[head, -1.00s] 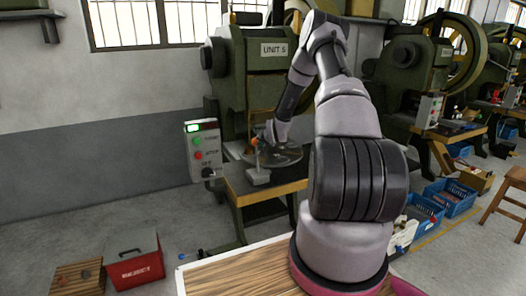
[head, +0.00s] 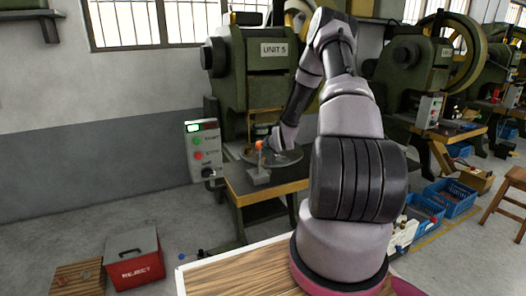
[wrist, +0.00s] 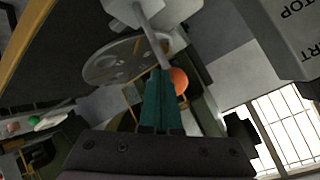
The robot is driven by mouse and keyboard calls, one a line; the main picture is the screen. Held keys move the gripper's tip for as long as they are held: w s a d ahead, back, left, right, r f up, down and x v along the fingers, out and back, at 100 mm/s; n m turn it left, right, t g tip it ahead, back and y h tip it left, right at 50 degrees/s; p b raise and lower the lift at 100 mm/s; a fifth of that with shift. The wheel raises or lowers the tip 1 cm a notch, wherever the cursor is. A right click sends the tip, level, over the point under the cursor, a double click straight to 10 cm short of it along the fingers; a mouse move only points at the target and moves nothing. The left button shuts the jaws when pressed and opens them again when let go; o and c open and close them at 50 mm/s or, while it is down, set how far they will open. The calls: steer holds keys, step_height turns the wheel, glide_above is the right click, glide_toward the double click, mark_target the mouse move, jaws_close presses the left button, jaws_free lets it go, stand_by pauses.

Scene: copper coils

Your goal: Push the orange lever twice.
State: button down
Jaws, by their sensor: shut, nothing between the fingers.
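The orange lever's round knob (head: 259,145) stands on a thin stem above a grey base block (head: 259,176) at the front of the UNIT 5 press table. In the wrist view the orange knob (wrist: 180,81) is right beside the tips of my gripper (wrist: 158,72), on their right, partly covered by them. I cannot tell whether they touch. The teal fingers are together with nothing between them. The grey stem runs up from the knob to the block in that view. In the head view my fingers are hard to make out behind the knob.
A round metal disc (head: 284,158) lies on the press table close behind the lever. A control box (head: 203,150) with green and red buttons is at left. The green press (head: 258,80) stands behind. A red REJECT bin (head: 134,258) sits on the floor.

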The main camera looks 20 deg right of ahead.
steer(key=shift+s+f, duration=0.2)
steer(key=shift+s, duration=0.95)
steer(key=shift+s+d+f, duration=0.1)
steer(key=shift+s+f, duration=0.05)
steer(key=shift+s, duration=0.65)
steer(key=shift+s+f, duration=0.2)
steer(key=shift+s, duration=0.65)
steer(key=shift+s+d+f, duration=0.1)
steer(key=shift+s+f, duration=0.05)
steer(key=shift+s, duration=0.65)
